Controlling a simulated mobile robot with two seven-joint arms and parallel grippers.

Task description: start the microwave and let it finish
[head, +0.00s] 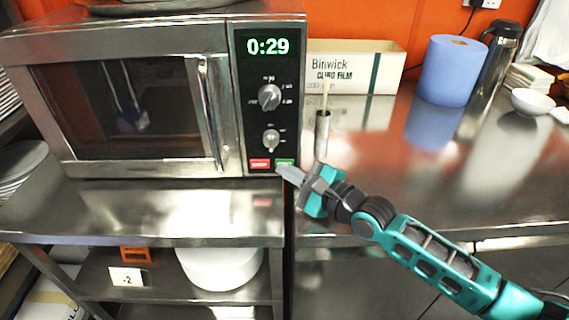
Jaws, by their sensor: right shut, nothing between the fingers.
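The microwave (130,100) stands on a steel shelf at the left, with its door shut. Its display (268,46) reads 0:29 in green. Below are two round knobs, the upper (269,97) and the lower (270,139). At the panel's bottom are a red button (260,164) and a green button (285,162). My right gripper (281,169) is shut and empty, with its tips at the green button's lower edge; I cannot tell whether they touch it. The tips partly cover that button. My left gripper is not in view.
A cling film box (354,68), a blue paper roll (452,70), a dark flask (497,65) and a white bowl (533,102) stand on the steel counter at the right. A slim metal cylinder (322,135) stands near my right gripper. White plates (222,268) sit on the shelf below.

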